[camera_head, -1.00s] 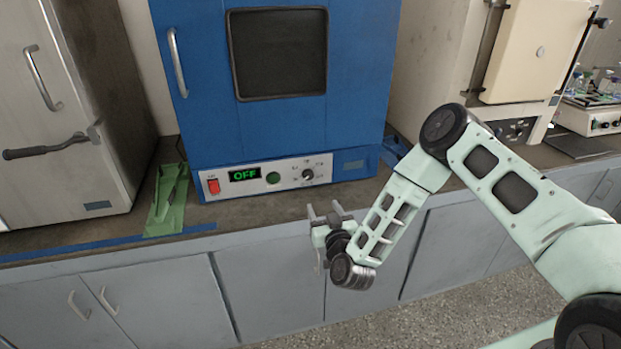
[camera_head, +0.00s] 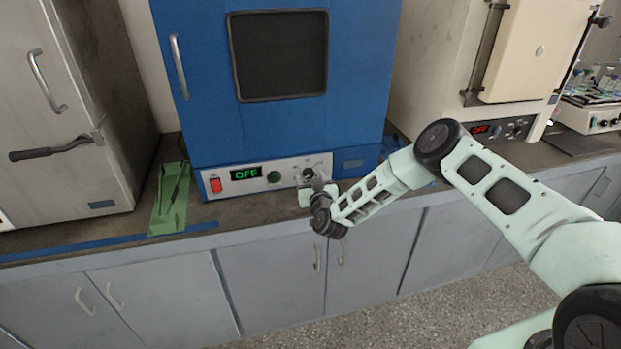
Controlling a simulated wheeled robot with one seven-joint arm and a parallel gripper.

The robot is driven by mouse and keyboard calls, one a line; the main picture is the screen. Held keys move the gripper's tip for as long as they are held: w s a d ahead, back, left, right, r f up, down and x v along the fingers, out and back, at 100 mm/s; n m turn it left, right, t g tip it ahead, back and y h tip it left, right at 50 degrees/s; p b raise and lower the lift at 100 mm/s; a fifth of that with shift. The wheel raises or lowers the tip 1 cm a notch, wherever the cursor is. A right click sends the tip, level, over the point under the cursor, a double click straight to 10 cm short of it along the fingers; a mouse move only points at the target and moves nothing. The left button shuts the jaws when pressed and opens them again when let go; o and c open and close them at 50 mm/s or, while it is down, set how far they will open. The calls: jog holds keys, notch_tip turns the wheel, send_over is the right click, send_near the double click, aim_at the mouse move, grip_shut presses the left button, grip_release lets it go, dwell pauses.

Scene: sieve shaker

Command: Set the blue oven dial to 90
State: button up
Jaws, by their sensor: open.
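The blue oven (camera_head: 200,110) stands on the counter in the middle of the head view, its door shut. Its white control panel (camera_head: 263,184) carries a red switch (camera_head: 216,185), a green display (camera_head: 246,173) reading OFF, a green button (camera_head: 274,177) and the black dial (camera_head: 308,173) at the right. My gripper (camera_head: 313,178) is open, its fingers up at the dial and partly covering it. I cannot tell whether the fingers touch the dial, and its pointer and most scale marks are hidden or too small to read.
A grey oven (camera_head: 70,100) stands at the left, with a green strip (camera_head: 167,205) holding a dark tool beside it. A cream oven (camera_head: 535,45) with a red display stands at the right. The counter's front edge (camera_head: 110,244) runs below the blue oven.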

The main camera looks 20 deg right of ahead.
jog(key=c, duration=1)
jog(key=shift+o, duration=0.2)
